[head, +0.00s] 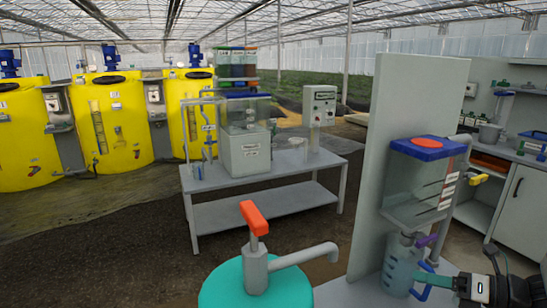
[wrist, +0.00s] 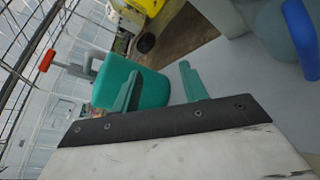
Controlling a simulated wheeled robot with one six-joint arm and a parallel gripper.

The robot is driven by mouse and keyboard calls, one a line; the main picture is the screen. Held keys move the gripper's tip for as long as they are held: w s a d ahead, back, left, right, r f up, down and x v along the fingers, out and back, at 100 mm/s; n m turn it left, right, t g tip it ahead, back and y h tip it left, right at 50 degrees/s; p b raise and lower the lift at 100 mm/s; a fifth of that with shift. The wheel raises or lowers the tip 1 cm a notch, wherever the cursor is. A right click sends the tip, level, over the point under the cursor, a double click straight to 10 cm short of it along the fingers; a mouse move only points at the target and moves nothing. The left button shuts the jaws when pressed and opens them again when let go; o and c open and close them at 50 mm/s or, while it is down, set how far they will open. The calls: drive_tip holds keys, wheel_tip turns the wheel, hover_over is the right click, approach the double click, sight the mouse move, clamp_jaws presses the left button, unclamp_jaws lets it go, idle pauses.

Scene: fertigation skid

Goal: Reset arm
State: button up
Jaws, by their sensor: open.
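My gripper (head: 424,284) is at the lower right of the head view, close to the blue-handled measuring jug (head: 398,264). In the wrist view its two green fingers (wrist: 160,78) are spread apart with nothing between them. The jug stands below the clear blue-lidded tank (head: 418,190); part of it also shows at the top right of the wrist view (wrist: 284,28). In the head view the fingers overlap the jug's handle side, but the wrist view shows the jug off to one side, outside the fingers.
A teal container (head: 255,290) with an orange-handled pump (head: 254,218) stands left of my gripper. A grey upright panel (head: 405,110) rises behind the tank. A grey table (head: 265,180) with equipment stands farther back, before several yellow tanks (head: 110,125). Dark floor (head: 120,255) lies open at left.

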drive_tip(key=s+a+r+n+g+h, duration=0.3)
drive_tip(key=s+a+n+g, duration=0.6)
drive_tip(key=n, duration=1)
drive_tip(key=s+r+n+h, duration=0.6)
drive_tip(key=r+n+h, duration=0.3)
drive_tip(key=n, duration=0.6)
drive_tip(key=shift+s+a+r+t, duration=0.3)
drive_tip(key=shift+s+a+r, duration=0.05)
drive_tip(key=shift+r, duration=0.05)
